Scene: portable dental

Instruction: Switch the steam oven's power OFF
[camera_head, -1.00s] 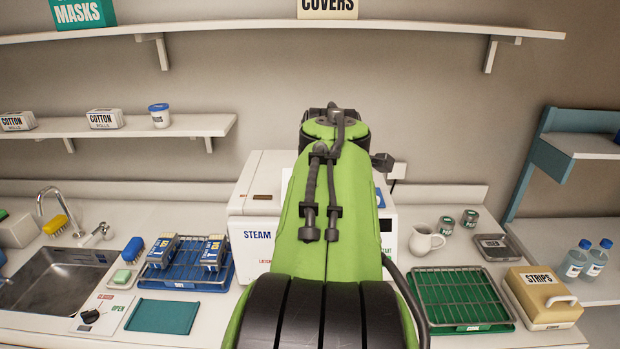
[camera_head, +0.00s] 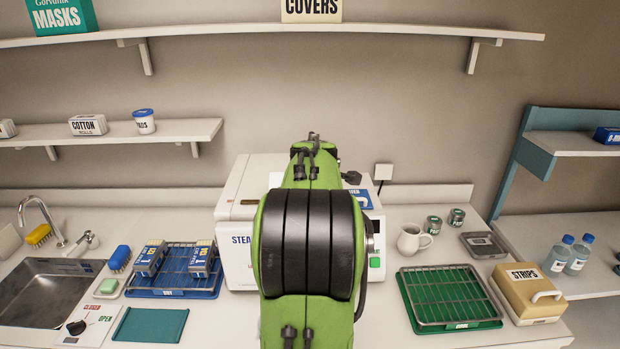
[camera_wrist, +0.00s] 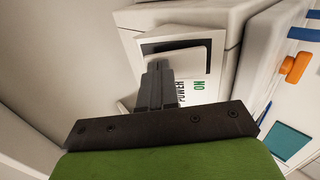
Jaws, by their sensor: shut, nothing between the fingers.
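The steam oven (camera_head: 236,262) is a white box on the counter, partly hidden behind my green arm in the head view. In the wrist view its side (camera_wrist: 187,18) carries a power switch, a pale rocker plate (camera_wrist: 182,62) in a dark frame, beside the words POWER and ON. My gripper (camera_wrist: 160,68) is shut and empty. Its dark fingertips are at the rocker's edge; I cannot tell whether they touch it. In the head view my arm hides the gripper and the switch.
A blue rack tray (camera_head: 150,292) with boxed packs stands left of the oven, by the sink (camera_head: 45,310). On the right are a white jug (camera_head: 410,240), a green rack tray (camera_head: 452,325) and a STRIPS box (camera_head: 525,280). A wall socket (camera_head: 383,173) is behind the oven.

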